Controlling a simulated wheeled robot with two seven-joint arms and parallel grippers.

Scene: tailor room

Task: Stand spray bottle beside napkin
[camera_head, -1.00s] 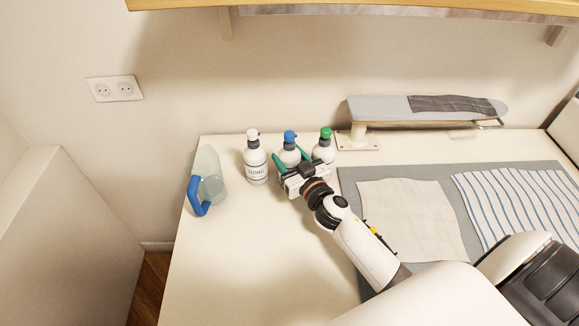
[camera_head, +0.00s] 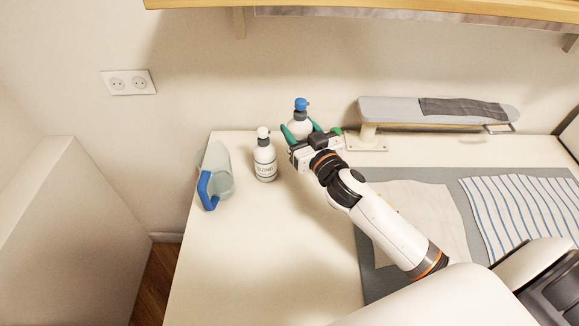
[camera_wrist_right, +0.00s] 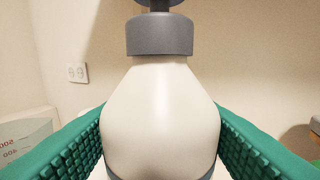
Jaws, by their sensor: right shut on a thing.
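My right gripper (camera_head: 300,131) is shut on the white spray bottle with the blue top (camera_head: 301,105), upright and raised above the back of the table. In the right wrist view, the bottle's white body and grey collar (camera_wrist_right: 160,110) fill the space between the green fingers. Its lower part is hidden. A plain cream cloth (camera_head: 430,215) lies flat on the grey mat to the right, partly behind my right arm, with a blue-striped cloth (camera_head: 525,215) beside it. I cannot tell which is the napkin. My left gripper is not in view.
A white-topped bottle (camera_head: 265,160) and a clear jug with blue handle (camera_head: 217,172) stand left of my gripper. A small ironing board (camera_head: 390,110) stands at the back. The table's front left (camera_head: 250,255) is clear.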

